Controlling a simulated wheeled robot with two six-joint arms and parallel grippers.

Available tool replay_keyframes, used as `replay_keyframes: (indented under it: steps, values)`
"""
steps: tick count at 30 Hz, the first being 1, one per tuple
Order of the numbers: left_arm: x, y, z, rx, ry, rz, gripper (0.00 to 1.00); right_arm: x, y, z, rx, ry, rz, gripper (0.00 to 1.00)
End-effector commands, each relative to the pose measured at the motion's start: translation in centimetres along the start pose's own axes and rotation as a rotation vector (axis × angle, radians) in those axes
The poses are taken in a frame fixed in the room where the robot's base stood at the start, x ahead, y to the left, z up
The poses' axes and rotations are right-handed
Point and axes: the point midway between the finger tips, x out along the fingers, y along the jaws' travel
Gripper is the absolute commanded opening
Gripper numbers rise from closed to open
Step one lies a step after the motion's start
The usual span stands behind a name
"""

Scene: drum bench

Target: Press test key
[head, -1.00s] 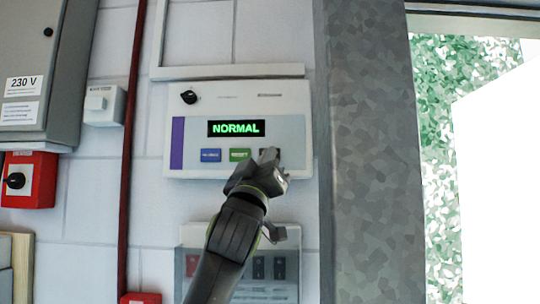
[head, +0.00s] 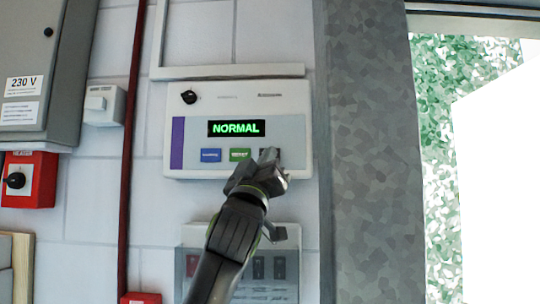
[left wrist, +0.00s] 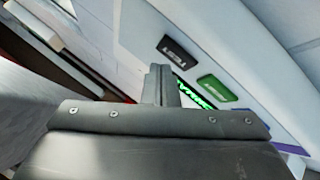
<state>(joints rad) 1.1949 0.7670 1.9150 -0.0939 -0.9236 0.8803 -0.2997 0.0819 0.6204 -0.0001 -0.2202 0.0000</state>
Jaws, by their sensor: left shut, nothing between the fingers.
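The white control panel (head: 238,98) hangs on the wall, its display (head: 236,128) reading NORMAL in green. A blue key (head: 210,155) and a green key (head: 240,154) sit in a row below the display. The dark key (left wrist: 180,52) at the row's right end shows in the left wrist view; its lettering looks like TEST. In the head view it is mostly hidden by my left gripper (head: 269,156). That gripper is shut and empty, its tips in front of the dark key. I cannot tell whether they touch it. My right gripper is in neither view.
A switch box (head: 283,236) is below the panel, partly behind my left arm. A red pipe (head: 130,150) runs down the wall at left. A grey cabinet (head: 50,60) and a red switch box (head: 28,180) are farther left. A grey pillar (head: 368,150) stands at right.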

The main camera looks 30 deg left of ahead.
Motion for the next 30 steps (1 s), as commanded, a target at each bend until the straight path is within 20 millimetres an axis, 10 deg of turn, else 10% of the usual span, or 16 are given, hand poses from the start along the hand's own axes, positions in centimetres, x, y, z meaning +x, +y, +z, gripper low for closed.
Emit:
replay_keyframes:
  steps: [30]
  values:
    - [0.87,-0.64,0.59,0.0,-0.001,-0.001,0.0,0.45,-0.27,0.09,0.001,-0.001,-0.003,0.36]
